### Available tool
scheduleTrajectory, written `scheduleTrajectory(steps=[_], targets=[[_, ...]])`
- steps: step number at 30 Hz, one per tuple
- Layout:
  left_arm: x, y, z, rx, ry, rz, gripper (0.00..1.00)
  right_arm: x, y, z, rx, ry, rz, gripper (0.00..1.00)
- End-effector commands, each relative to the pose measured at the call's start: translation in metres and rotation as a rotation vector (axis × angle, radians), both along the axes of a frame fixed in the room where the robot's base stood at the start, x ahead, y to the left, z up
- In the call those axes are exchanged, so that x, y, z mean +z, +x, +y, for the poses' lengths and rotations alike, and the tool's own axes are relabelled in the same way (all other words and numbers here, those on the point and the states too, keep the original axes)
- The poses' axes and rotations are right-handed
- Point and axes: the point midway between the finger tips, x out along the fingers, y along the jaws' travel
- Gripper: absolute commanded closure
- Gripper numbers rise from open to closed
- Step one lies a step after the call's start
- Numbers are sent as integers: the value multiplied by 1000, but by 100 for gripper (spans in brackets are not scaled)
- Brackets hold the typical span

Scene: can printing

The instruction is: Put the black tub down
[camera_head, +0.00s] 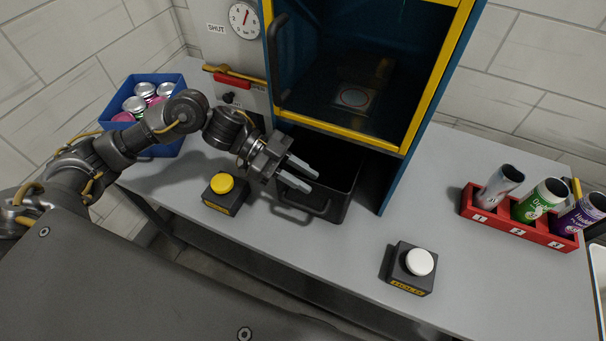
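The black tub (331,203) stands on the grey counter, partly under the yellow-and-blue cabinet, with its handle (300,208) toward me. My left gripper (301,175) is over the tub's left front part. Its two pale fingers are spread apart with nothing seen between them. The fingers hide part of the tub's rim and inside. I cannot tell whether they touch the handle. My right gripper is not in view.
A yellow button box (222,186) is left of the tub, a white button box (412,267) to the right. A blue bin (115,108) with several cans is at left. A red rack (518,229) holds three cans at right. The cabinet (408,75) rises behind.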

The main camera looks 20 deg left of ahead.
Motion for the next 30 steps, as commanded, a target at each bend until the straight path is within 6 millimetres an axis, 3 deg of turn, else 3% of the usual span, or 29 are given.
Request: scheduleTrajectory(steps=[8, 21, 30], targets=[[2, 1, 9, 1, 0, -2, 75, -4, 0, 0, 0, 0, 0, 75], [34, 6, 87, 3, 2, -3, 75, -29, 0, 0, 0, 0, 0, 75], [46, 7, 110, 0, 0, -1, 75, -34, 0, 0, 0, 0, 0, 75]])
